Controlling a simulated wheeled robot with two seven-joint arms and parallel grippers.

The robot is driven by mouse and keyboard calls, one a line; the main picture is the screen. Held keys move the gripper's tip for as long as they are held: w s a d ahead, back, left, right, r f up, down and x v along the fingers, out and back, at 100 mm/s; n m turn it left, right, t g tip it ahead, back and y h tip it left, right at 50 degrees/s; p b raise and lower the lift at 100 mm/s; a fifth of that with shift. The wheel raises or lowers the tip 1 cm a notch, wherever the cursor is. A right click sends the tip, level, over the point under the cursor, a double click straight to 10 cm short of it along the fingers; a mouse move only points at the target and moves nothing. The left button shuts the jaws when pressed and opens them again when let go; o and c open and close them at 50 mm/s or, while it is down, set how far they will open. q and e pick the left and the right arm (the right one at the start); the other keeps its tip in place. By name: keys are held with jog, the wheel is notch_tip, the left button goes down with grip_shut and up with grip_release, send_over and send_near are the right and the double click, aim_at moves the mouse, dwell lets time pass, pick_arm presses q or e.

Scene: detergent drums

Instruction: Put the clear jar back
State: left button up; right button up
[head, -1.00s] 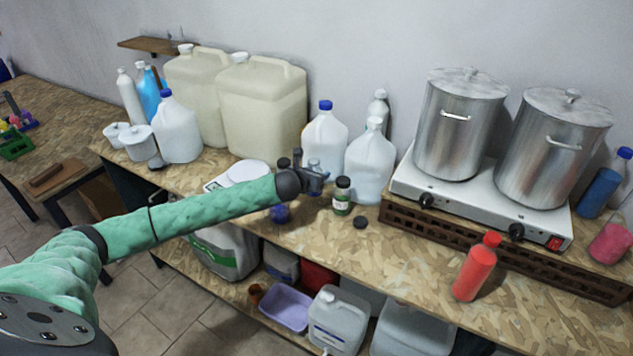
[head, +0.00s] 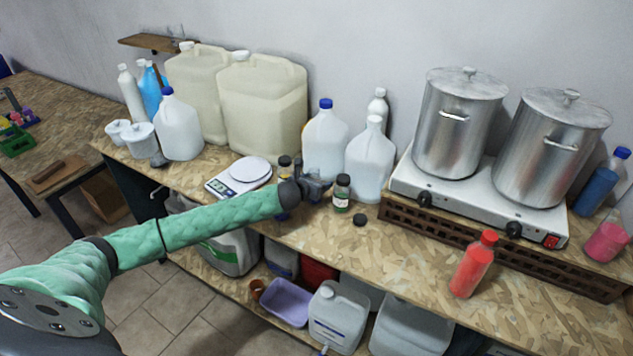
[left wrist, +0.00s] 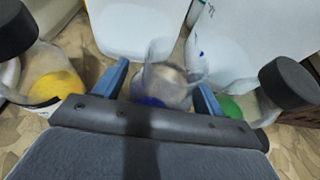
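The clear jar (left wrist: 165,80) shows in the left wrist view between the two fingers of my left gripper (left wrist: 162,92), with pale contents and a blue patch low down. The fingers lie along its sides, closed to about its width. In the head view my left gripper (head: 318,188) is low over the worktop, and it largely hides the jar. A yellow jar with a black cap (head: 285,166) stands on one side of the gripper. A green-labelled jar with a black cap (head: 342,193) stands on the other. My right gripper is not in view.
A black lid (head: 360,220) lies on the worktop (head: 400,262). A white scale (head: 240,178) stands left of the gripper. Clear jugs (head: 325,145) stand close behind. A hot plate (head: 480,195) with steel pots and a red bottle (head: 473,265) are at right.

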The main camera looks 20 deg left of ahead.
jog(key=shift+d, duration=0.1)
pick_arm(q)
jog(key=shift+r, duration=0.2)
jog(key=shift+s+a, duration=0.1)
jog(key=shift+s, duration=0.2)
jog(key=b+v, duration=0.2)
jog(key=v, duration=0.2)
jog(key=shift+s+b, duration=0.3)
jog(key=shift+s, duration=0.05)
jog(key=b+v, duration=0.2)
jog(key=v, duration=0.4)
jog(key=shift+s+r, duration=0.25)
jog(key=shift+r, duration=0.1)
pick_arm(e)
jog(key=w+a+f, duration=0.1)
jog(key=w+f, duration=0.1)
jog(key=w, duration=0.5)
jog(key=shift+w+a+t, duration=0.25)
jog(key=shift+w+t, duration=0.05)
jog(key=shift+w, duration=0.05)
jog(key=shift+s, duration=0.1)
